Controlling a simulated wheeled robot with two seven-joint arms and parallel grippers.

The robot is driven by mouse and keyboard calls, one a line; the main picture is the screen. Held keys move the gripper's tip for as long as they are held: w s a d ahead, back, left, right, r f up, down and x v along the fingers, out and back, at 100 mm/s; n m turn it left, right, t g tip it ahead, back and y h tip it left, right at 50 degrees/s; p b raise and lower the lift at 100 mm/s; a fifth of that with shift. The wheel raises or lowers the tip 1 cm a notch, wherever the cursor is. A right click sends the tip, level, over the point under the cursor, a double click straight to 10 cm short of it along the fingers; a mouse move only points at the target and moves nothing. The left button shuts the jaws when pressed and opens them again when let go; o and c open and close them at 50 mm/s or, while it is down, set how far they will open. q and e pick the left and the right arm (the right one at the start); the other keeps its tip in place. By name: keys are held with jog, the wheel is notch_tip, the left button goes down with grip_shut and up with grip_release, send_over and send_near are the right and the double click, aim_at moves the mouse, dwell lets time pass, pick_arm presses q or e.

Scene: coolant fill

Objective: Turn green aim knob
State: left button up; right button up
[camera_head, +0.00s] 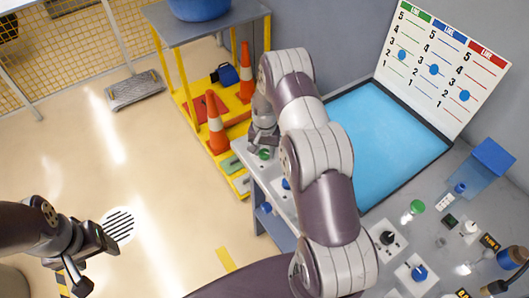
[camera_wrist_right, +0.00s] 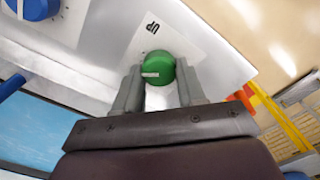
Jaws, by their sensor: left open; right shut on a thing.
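The green aim knob (camera_wrist_right: 158,67) sits on a white plate marked "UP" in the right wrist view. A white line on the knob's face points left in that view. My right gripper (camera_wrist_right: 158,78) has one finger on each side of the knob and is shut on it. In the head view the green knob (camera_head: 265,155) shows small at the panel's far left corner, under my right gripper (camera_head: 262,143). My left gripper (camera_head: 93,262) is open and empty above the floor at lower left.
A blue knob (camera_head: 286,184) is on the same panel; a blue knob also shows in the wrist view (camera_wrist_right: 38,8). Behind my right arm are a blue pool (camera_head: 385,140) and a numbered board (camera_head: 440,65). A yellow cart (camera_head: 180,72) with cones stands beyond the panel.

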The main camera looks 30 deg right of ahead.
aim_at(265, 152)
jog(key=shift+m+b, duration=0.65)
jog(key=shift+m, duration=0.95)
jog(key=o, duration=1.1)
jog(key=shift+c, duration=0.2)
jog(key=shift+s, duration=0.1)
jog(key=shift+r, duration=0.1)
notch_tip(265, 152, up, 13)
jog(key=b, duration=0.3)
jog(key=shift+f, duration=0.2)
